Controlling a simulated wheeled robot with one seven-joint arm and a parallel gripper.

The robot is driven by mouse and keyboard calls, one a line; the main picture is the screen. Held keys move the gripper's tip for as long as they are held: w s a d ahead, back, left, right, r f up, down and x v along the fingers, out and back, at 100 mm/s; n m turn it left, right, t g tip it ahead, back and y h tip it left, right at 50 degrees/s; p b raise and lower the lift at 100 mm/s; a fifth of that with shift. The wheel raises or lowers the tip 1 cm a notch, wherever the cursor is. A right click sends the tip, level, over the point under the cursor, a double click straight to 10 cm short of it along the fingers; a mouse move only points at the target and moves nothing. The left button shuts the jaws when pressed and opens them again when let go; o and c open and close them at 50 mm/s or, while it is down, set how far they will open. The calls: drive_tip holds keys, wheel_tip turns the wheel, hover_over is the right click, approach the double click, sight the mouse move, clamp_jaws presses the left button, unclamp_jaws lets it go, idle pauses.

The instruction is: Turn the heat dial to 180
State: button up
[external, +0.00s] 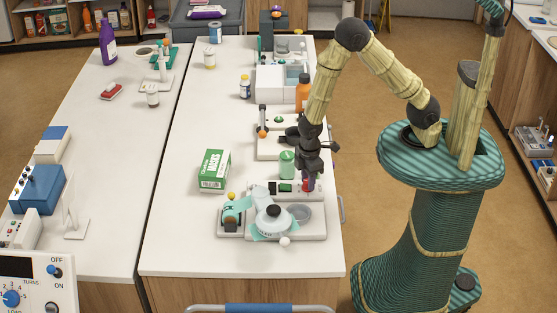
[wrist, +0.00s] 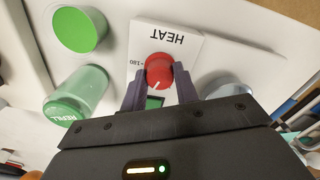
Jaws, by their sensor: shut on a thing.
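The red heat dial (wrist: 158,66) sits on a white panel (wrist: 185,43) marked HEAT, which appears upside down in the wrist view. A "180" mark (wrist: 136,63) is printed just left of the dial. A pale pointer line on the dial points toward the bottom of the wrist picture, not at that mark. My gripper (wrist: 159,90) is shut on the dial, one dark finger on each side. In the external view my gripper (external: 309,172) reaches down over the dial (external: 309,185) at the right end of the panel.
A clear green jar marked REFILL (wrist: 75,95) and a green disc (wrist: 80,29) lie left of the dial in the wrist view. The external view shows a masks box (external: 214,170) and a device with a bowl (external: 301,212) nearby. The front counter (external: 230,258) is clear.

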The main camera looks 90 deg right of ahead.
drive_tip(key=m, duration=0.3)
drive_tip(key=shift+m, duration=0.4)
drive_tip(key=m, duration=0.3)
drive_tip(key=shift+w+r+m, duration=0.1)
drive_tip(key=shift+m, duration=0.2)
drive_tip(key=m+p, duration=0.2)
drive_tip(key=m, duration=0.4)
drive_tip(key=shift+m, duration=0.3)
drive_tip(key=o, duration=1)
wheel_tip(320, 180, up, 17)
drive_tip(key=shift+r, duration=0.15)
